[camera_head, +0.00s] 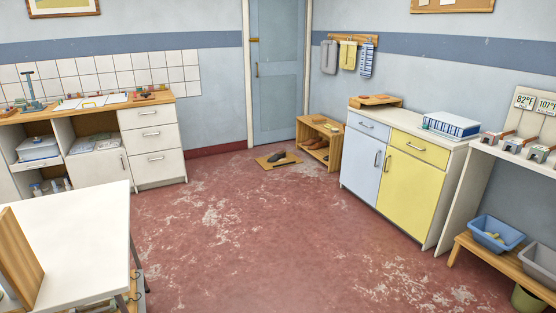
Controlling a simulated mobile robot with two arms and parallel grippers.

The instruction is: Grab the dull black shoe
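A small dark shoe (277,157), black or dark grey, lies on a flat wooden board or mat (266,165) on the floor in front of the blue door. It is far off and small, so I cannot tell whether its surface is dull or shiny. Brown shoes (316,143) sit in the low wooden rack (334,151) just right of the mat; the inside of the rack is partly in shadow. Neither of my grippers is in the head view.
Red worn floor (240,225) lies open up to the mat. A white table (85,225) stands at the near left, white drawers (152,148) at the back left. A yellow-doored cabinet (410,190) and a low bench with a blue basin (493,235) line the right.

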